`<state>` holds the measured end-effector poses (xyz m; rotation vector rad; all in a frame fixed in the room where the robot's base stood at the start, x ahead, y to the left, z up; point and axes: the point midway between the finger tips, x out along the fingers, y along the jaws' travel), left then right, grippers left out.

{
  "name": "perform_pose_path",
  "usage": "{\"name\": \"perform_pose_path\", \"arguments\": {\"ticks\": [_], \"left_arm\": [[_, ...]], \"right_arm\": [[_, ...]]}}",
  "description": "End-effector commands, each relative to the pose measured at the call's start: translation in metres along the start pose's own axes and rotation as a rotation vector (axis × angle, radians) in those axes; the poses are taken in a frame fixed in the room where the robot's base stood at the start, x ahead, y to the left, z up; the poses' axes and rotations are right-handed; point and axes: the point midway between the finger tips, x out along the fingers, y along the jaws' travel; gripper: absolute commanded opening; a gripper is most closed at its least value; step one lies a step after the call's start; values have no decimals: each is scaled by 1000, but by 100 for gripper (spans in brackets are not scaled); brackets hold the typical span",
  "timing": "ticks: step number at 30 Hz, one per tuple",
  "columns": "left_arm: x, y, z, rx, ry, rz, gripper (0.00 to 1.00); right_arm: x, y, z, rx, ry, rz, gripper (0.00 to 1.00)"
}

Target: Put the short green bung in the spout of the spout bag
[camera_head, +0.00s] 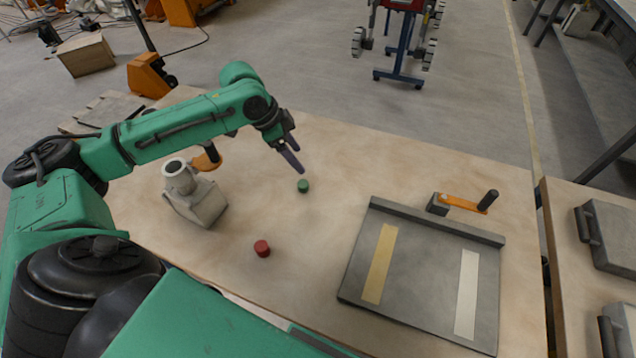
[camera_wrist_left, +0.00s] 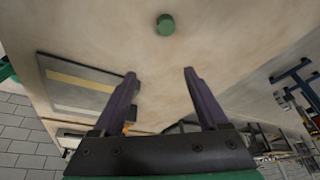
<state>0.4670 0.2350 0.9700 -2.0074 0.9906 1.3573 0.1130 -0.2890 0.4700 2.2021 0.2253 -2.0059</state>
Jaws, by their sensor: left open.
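The short green bung (camera_head: 303,186) stands on the table in the head view. It also shows in the left wrist view (camera_wrist_left: 166,24), beyond the fingertips and roughly between their lines. My left gripper (camera_head: 293,160) is open and empty, above and just behind the bung in the head view; its two fingers (camera_wrist_left: 160,75) are spread apart in the wrist view. The spout bag (camera_head: 200,203) is a grey-beige bag at the left of the table, with its round, dark-mouthed spout (camera_head: 176,168) pointing up. My right gripper is not in view.
A red bung (camera_head: 262,248) stands nearer on the table. A grey tray (camera_head: 350,271) with a yellow and a white strip lies at the right, with an orange-handled crank (camera_head: 462,203) behind it. Another orange handle (camera_head: 208,158) is behind the bag. Free tabletop surrounds the green bung.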

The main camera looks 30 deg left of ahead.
Motion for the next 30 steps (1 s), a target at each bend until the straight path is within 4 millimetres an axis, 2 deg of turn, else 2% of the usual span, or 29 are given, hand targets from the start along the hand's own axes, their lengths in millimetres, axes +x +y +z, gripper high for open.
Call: {"name": "perform_pose_path", "arguments": {"ticks": [3, 7, 11, 14, 19, 26, 29, 30], "left_arm": [[31, 0, 15, -6, -6, 2, 76], [61, 0, 23, -4, -3, 1, 76], [78, -1, 22, -2, -2, -1, 76], [93, 0, 22, -3, -2, 0, 76], [123, 0, 23, -4, -3, 0, 76], [128, -1, 23, -2, -3, -3, 76], [128, -1, 23, -2, -3, -3, 42], [128, -1, 23, -2, -3, -3, 26]], "right_arm": [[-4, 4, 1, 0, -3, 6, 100], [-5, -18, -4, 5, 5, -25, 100], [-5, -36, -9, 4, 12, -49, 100], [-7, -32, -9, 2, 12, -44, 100], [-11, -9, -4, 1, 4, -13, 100], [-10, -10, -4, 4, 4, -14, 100], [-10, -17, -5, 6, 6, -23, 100], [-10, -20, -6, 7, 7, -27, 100]]}}
